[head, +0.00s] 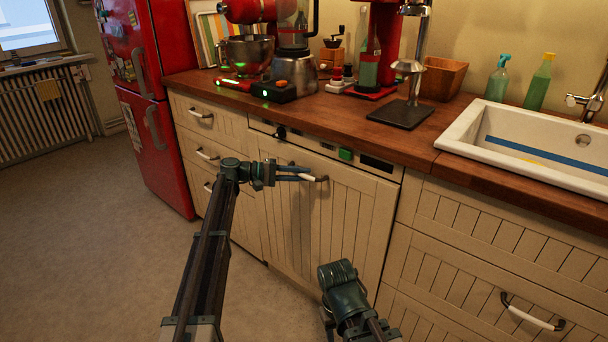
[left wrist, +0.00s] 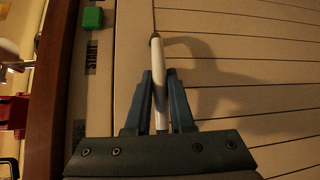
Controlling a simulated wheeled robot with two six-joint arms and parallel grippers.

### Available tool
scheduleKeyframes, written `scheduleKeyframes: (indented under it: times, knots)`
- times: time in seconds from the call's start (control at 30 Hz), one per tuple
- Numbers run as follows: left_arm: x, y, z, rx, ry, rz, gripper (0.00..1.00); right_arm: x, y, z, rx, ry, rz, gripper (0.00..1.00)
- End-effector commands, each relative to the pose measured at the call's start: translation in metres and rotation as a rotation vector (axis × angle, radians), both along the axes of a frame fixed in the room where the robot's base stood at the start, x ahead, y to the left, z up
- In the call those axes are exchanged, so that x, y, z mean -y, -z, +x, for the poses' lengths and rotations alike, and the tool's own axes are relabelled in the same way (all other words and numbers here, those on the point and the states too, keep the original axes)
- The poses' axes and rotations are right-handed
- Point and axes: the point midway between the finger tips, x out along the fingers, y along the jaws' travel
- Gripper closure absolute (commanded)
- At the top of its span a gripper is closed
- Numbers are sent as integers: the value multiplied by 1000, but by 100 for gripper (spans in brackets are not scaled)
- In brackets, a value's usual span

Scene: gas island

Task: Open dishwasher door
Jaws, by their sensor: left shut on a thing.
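The dishwasher door (head: 335,225) is a cream slatted front under the counter, and it looks closed. A control strip (head: 376,163) with a green button (head: 345,154) runs along its top. My left gripper (head: 308,175) is at the door's white bar handle (head: 318,178). In the left wrist view the fingers (left wrist: 160,105) are shut around the handle (left wrist: 158,75), one on each side. Part of the handle is hidden by the fingers. My right arm shows low in front of the door, and its fingertips are not visible.
A wooden counter (head: 330,125) runs above the door, with a white sink (head: 530,145) at the right. Drawers with handles (head: 533,319) flank the door on both sides. A red fridge (head: 150,100) stands left. The floor (head: 90,240) at left is clear.

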Motion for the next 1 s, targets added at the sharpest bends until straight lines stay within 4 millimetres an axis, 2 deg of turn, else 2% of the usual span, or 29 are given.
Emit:
scheduleKeyframes:
  times: [0.03, 0.1, 0.4, 0.7, 1.0]
  knots:
    - [-11, 10, -18, 14, -1, -8, 100, 0, 12, 0, 0, -1, 0, 50]
    - [-24, 15, -36, 41, -3, -27, 100, 0, 22, 0, 1, -2, 0, 50]
    - [-75, 40, -106, 159, -4, -113, 100, -1, 70, 0, 0, -10, 5, 50]
    - [-117, 69, -162, 262, -3, -187, 100, -2, 119, 0, 2, -6, 7, 50]
    - [-150, 97, -206, 346, -4, -246, 100, -2, 162, 1, 3, 1, 9, 50]
